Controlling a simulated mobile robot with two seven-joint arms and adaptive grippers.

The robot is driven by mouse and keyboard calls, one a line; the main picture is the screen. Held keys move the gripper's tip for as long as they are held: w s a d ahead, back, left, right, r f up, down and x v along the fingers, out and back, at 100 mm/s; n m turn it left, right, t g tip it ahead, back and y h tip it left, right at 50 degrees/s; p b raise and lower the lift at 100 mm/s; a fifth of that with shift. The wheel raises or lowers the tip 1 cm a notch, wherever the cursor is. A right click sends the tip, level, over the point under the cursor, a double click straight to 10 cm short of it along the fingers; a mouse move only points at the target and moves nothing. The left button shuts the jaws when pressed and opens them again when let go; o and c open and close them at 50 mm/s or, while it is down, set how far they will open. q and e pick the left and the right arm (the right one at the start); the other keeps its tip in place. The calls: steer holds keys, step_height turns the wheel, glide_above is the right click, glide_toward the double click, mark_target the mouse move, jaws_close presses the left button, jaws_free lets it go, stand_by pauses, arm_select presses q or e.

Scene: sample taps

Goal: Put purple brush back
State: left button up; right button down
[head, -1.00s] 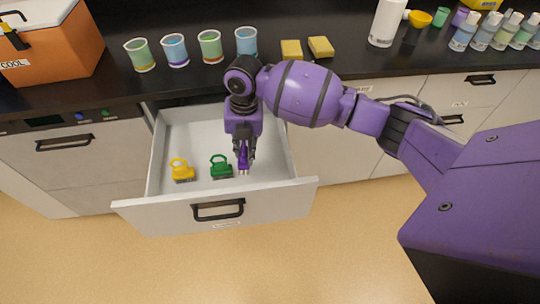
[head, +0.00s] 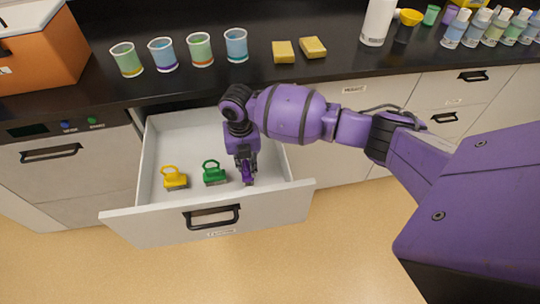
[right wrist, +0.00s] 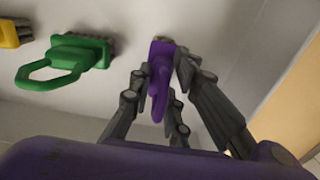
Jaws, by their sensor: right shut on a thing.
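The purple brush (head: 247,171) is in the right part of the open drawer (head: 215,135), beside the green brush. My right gripper (head: 246,168) is shut on it from above. In the right wrist view the purple brush (right wrist: 160,75) stands between the dark fingers of my right gripper (right wrist: 165,90), close to the drawer floor; I cannot tell whether it touches the floor. The left gripper is not in view.
A green brush (head: 213,173) and a yellow brush (head: 174,179) lie in the drawer to the left. Several beakers (head: 200,49) and two yellow sponges (head: 283,52) stand on the black counter above. The drawer's front panel (head: 270,210) bounds the near side.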

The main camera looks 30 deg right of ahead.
steer(key=c, duration=1.7)
jaws_free()
steer(key=shift+o, duration=0.2)
steer(key=shift+r, duration=0.1)
steer(key=shift+w, duration=0.1)
step_height(320, 180, up, 12)
steer(key=shift+a+p, duration=0.1)
steer(key=shift+p, duration=0.3)
